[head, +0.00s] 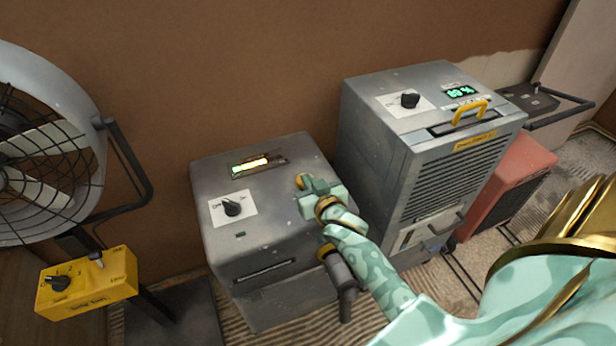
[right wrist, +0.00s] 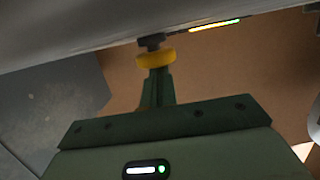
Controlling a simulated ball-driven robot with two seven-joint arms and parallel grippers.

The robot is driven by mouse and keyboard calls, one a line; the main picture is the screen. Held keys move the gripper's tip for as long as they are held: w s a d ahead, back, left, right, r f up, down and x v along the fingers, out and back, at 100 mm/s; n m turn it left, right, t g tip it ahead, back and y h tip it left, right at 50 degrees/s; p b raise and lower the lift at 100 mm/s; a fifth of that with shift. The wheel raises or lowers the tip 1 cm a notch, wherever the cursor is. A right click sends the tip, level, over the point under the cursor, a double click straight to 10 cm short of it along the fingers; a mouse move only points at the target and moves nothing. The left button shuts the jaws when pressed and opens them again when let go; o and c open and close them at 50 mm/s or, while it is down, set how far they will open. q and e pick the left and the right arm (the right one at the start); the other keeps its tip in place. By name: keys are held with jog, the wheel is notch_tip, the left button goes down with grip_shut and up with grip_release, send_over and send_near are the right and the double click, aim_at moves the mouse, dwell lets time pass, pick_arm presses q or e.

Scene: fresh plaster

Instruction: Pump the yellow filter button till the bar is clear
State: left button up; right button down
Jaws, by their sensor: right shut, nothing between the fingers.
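The yellow filter button (head: 303,181) sits on the top right of a grey box-shaped machine (head: 215,185). In the right wrist view the button (right wrist: 156,60) shows as a yellow round cap on a dark stem. My right gripper (head: 312,188) is shut and empty, its tips at the button; they look to be touching it or very close. The bar (head: 251,165) on the machine's top is lit, green at the left, then yellow to pale orange. It also shows in the right wrist view (right wrist: 215,25). My left gripper is not in view.
A black dial (head: 232,208) is on the grey machine's top. A taller grey dehumidifier (head: 430,130) with a green display stands at the right, a red unit (head: 515,180) beyond it. A fan (head: 45,140) and yellow control box (head: 85,285) are at the left.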

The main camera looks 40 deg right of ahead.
jog(key=shift+s+f, duration=0.1)
jog(key=shift+f, duration=0.05)
